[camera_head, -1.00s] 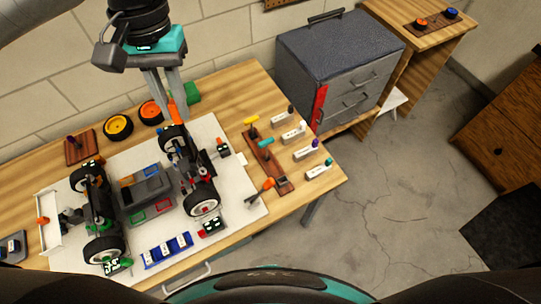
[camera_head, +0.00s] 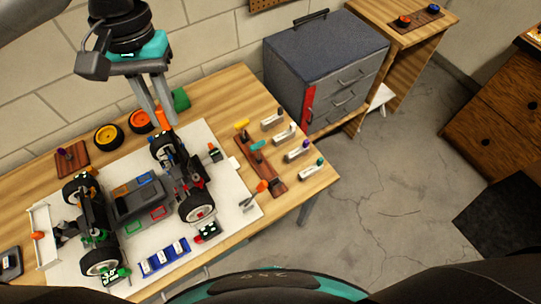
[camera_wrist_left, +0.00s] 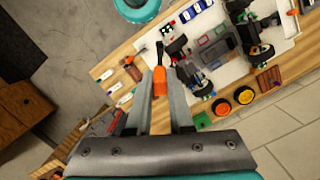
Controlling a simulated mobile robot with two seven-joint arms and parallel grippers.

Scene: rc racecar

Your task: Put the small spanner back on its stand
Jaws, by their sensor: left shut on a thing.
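My left gripper (camera_head: 158,119) is above the far side of the table, over the car's front end. Its two grey fingers are shut on a small orange-handled tool (camera_wrist_left: 160,82), taken to be the small spanner, with a short dark part beyond the handle in the left wrist view. In the head view only a bit of orange (camera_head: 163,117) shows between the fingertips. The brown wooden stand (camera_head: 272,176) lies near the table's right end, to the right of the gripper, with yellow, teal and orange-handled tools on or beside it. My right gripper is out of view.
The partly built car (camera_head: 138,198) sits on a white mat (camera_head: 222,222). Labelled white blocks (camera_head: 298,150) stand right of the stand. Yellow (camera_head: 108,137) and orange (camera_head: 139,121) wheels lie behind the car. A grey drawer cabinet (camera_head: 325,60) stands beyond the table.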

